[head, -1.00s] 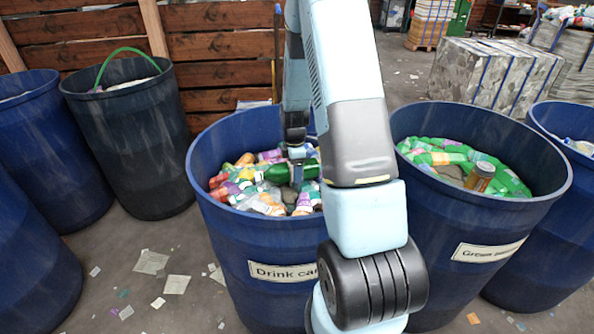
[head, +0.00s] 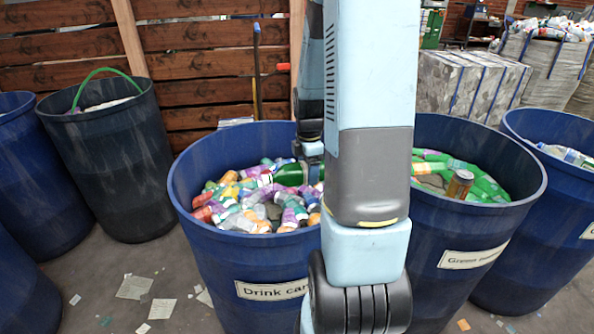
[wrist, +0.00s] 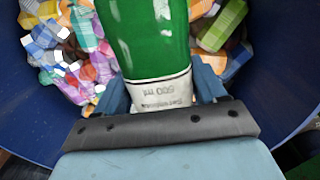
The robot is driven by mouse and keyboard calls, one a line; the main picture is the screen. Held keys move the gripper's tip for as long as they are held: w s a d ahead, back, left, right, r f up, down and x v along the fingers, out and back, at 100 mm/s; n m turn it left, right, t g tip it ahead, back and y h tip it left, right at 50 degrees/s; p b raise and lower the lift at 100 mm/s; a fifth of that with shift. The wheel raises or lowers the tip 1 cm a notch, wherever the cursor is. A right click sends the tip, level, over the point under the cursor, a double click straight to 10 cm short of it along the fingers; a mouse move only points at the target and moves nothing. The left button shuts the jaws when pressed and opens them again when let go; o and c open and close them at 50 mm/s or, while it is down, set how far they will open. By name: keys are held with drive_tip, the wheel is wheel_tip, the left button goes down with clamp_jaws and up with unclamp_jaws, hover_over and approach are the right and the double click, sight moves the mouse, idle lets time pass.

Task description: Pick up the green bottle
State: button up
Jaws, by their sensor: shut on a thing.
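The green bottle (head: 290,174) is held by my gripper (head: 312,165) above the cans in the blue bin labelled "Drink can…" (head: 240,262). The bottle's far end runs out of the top of that view. In the head view my arm hides part of the bin's right side, and the bottle's right end is partly hidden by the gripper.
Another blue bin (head: 470,235) with a "Green…" label stands to the right, holding green bottles and an orange-brown can (head: 460,184). More bins stand at both sides. A plank wall (head: 205,60) rises behind. Paper scraps (head: 135,287) litter the floor.

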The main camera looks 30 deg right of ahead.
drive_tip(key=shift+s+d+r, duration=0.15)
drive_tip(key=shift+s+r, duration=0.05)
drive_tip(key=shift+s, duration=0.2)
drive_tip(key=shift+s+d+r, duration=0.15)
drive_tip(key=shift+s, duration=0.25)
drive_tip(key=shift+r, duration=0.1)
drive_tip(key=shift+r, duration=1.9)
drive_tip(key=shift+r, duration=1.25)
